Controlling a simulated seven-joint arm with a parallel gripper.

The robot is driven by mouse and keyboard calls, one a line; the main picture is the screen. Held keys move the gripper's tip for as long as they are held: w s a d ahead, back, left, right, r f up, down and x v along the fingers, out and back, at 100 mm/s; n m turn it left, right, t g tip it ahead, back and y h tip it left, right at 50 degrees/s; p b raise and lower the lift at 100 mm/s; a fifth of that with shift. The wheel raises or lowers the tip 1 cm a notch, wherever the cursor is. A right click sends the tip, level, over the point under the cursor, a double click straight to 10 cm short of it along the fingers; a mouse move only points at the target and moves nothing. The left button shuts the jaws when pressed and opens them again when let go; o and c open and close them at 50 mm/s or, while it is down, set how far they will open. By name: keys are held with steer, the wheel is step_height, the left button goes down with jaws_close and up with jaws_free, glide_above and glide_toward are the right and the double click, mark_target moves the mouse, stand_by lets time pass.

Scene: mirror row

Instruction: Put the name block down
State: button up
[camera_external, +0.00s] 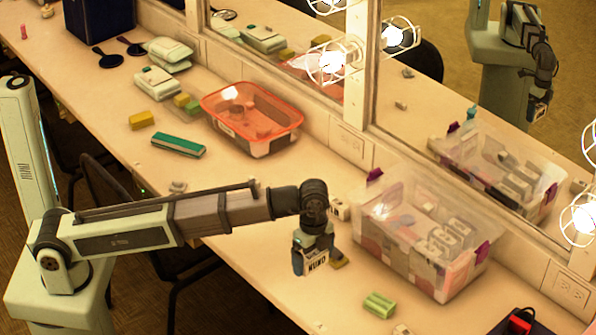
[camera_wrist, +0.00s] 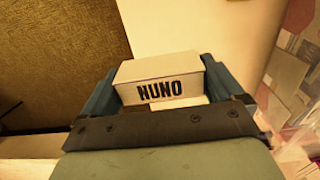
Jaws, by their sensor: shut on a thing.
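My gripper (camera_external: 314,262) is shut on a white name block (camera_external: 317,264) with dark letters reading NUNO. In the wrist view the name block (camera_wrist: 160,82) sits level between the two blue-grey fingers of my gripper (camera_wrist: 165,90), lettering facing the camera. In the external view the gripper points down over the counter (camera_external: 262,268), near its front edge and left of the clear bin. I cannot tell whether the block touches the counter.
A clear bin (camera_external: 372,262) with purple latches holds several blocks, right of my gripper. A green block (camera_external: 379,305) lies in front of the bin. An orange-rimmed tray (camera_external: 207,107) and a green box (camera_external: 178,145) stand farther left. A mirror runs behind.

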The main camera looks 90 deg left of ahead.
steer(key=d+r+n, duration=0.1)
steer(key=r+n, duration=0.1)
steer(key=s+d+r+n, duration=0.1)
steer(key=r+n, duration=0.1)
steer(key=d+r+n, duration=0.1)
steer(key=r+n, duration=0.1)
steer(key=shift+s+d+r, duration=0.1)
steer(key=shift+s, duration=0.2)
steer(key=a+n, duration=0.1)
steer(key=a, duration=0.3)
steer(key=m, duration=0.7)
glide_above(293, 164)
step_height(293, 164, down, 9)
steer(key=shift+f, duration=5.1)
